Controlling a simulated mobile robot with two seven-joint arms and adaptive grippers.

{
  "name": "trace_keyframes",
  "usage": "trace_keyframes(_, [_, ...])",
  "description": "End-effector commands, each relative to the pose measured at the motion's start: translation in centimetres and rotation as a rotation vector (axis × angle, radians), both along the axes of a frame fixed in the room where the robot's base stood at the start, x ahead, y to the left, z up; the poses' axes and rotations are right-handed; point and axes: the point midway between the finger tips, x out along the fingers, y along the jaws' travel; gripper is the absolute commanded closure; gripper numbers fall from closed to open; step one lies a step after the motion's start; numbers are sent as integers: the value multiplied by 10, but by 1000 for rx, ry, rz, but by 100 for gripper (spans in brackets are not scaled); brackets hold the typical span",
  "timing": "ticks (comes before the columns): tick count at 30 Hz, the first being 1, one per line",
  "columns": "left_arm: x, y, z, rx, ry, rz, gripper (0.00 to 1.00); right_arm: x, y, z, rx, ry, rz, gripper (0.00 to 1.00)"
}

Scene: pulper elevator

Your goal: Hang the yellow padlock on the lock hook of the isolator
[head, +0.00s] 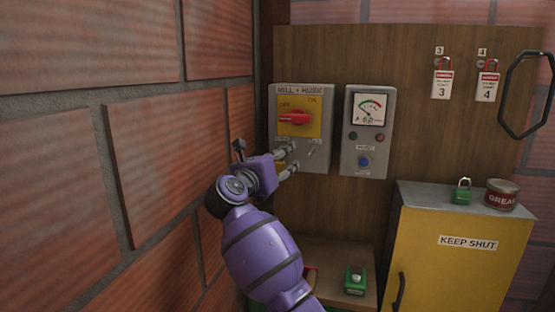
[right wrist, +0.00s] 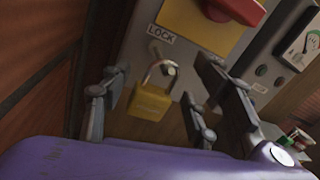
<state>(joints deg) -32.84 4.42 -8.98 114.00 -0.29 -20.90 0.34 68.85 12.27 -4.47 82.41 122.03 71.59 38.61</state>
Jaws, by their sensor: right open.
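The isolator (head: 316,152) is a grey box on the wooden board, with a yellow plate and a red rotary handle (head: 294,118). In the right wrist view, the yellow padlock (right wrist: 150,103) is at the lock hook (right wrist: 171,71) under the LOCK label. Its shackle appears to be around the hook, and its body hangs below, slightly tilted in the picture. My right gripper (right wrist: 162,80) is open, its fingers apart on either side of the padlock with gaps. In the head view my right gripper (head: 288,161) largely hides the padlock. My left gripper is not in view.
A meter box (head: 367,150) stands close right of the isolator, and a brick wall (head: 160,150) is close on the left. A yellow cabinet (head: 455,275) bears a green padlock (head: 462,196) and a tin (head: 502,196). Another green padlock (head: 355,283) is on the low shelf.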

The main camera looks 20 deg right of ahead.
Motion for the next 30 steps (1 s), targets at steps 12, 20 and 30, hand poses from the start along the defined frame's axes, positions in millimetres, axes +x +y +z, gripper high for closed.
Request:
trace_keyframes(12, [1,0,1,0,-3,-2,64,-32,32,-4,6,2,4,45])
trace_keyframes(20, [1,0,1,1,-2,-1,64,-71,66,-4,4,0,1,45])
trace_keyframes(30, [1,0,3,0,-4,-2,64,-96,68,-15,-97,11,-25,45])
